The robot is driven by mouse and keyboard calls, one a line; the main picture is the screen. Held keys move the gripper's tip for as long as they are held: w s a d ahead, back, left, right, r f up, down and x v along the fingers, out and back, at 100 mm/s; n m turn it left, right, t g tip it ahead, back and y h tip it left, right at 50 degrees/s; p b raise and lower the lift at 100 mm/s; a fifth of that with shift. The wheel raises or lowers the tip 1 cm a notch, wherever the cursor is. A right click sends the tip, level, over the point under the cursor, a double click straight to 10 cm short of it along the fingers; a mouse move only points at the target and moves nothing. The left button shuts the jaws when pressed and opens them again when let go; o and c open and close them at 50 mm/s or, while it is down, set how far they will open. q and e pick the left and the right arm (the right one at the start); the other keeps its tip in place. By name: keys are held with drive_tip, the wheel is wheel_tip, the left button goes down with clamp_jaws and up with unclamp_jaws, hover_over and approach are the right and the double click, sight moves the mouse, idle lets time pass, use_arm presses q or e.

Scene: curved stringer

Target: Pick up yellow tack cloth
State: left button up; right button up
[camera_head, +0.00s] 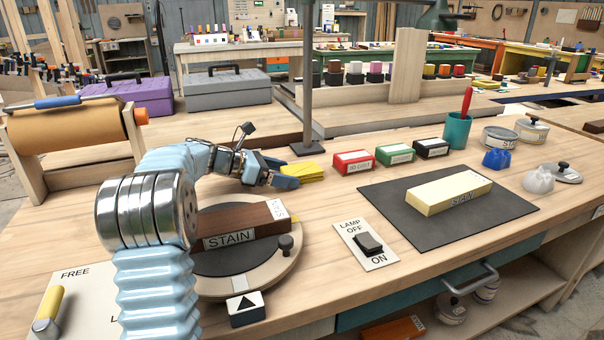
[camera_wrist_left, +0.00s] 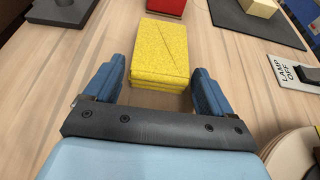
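The yellow tack cloth (camera_head: 302,172) lies on the wooden bench as a folded, stacked block, left of the red box. It also shows in the left wrist view (camera_wrist_left: 160,52), straight ahead of my left gripper. My left gripper (camera_head: 283,174) is low over the bench beside the cloth. In the left wrist view its two blue fingers (camera_wrist_left: 160,88) are spread apart, with the near end of the cloth at or just between the tips. No finger contact is clear. The right gripper is not seen.
A red box (camera_head: 353,162), green box (camera_head: 395,154) and black box (camera_head: 431,148) stand right of the cloth. The lamp base (camera_head: 308,148) is just behind it. A turntable with a dark wood stain block (camera_head: 240,229) sits in front. A dark mat (camera_head: 500,208) lies right.

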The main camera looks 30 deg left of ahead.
use_arm(q)
drive_tip(key=c, duration=0.8)
drive_tip(key=shift+r, duration=0.1)
